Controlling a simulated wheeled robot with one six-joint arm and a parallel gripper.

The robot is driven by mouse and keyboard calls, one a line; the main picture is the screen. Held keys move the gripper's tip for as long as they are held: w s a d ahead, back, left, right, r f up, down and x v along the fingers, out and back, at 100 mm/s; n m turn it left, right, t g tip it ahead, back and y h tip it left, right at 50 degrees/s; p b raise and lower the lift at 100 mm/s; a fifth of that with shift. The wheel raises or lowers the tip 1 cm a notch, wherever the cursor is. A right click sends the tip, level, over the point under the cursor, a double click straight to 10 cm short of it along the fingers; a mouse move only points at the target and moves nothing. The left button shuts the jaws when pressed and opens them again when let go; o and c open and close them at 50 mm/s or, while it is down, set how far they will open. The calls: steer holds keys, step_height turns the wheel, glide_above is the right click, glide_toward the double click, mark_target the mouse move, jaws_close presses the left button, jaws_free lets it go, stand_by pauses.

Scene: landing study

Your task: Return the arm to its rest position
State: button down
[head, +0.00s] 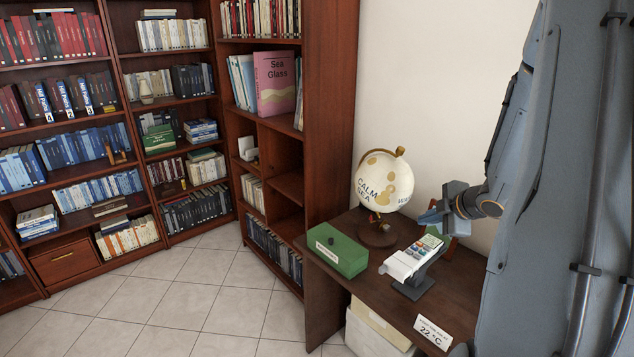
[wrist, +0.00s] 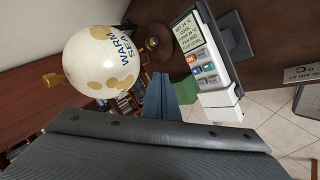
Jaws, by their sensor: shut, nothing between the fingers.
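My gripper (head: 432,217) is above the dark wooden desk (head: 462,290) in the head view, between the globe and the wall side of a white device with buttons. In the wrist view my gripper (wrist: 161,90) points out over the desk area with its blue-grey fingers together and nothing between them. My arm comes in from the right side of the head view and hides part of the desk and wall.
On the desk stand a cream globe (head: 384,182), a green box (head: 338,250), a white device (head: 408,262) on a dark stand and a 22 °C sign (head: 433,332). Bookshelves (head: 331,120) fill the left. The tiled floor (head: 200,290) is clear.

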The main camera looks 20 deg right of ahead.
steer(key=shift+a, duration=0.1)
steer(key=a+m+g+h+b, duration=0.25)
steer(key=a+m, duration=0.45)
steer(key=a, duration=0.5)
steer(key=s+a+m+g+y, duration=0.1)
steer(key=s+a+m+g, duration=0.1)
steer(key=s+a, duration=0.5)
steer(key=s+a+f+m+g+y+b, duration=0.1)
steer(key=s+a+m+g, duration=0.2)
steer(key=a, duration=0.9)
steer(key=s+m, duration=0.2)
steer(key=s, duration=0.2)
steer(key=shift+s+a+b, duration=0.3)
steer(key=shift+s+a, duration=0.05)
steer(key=shift+a, duration=0.05)
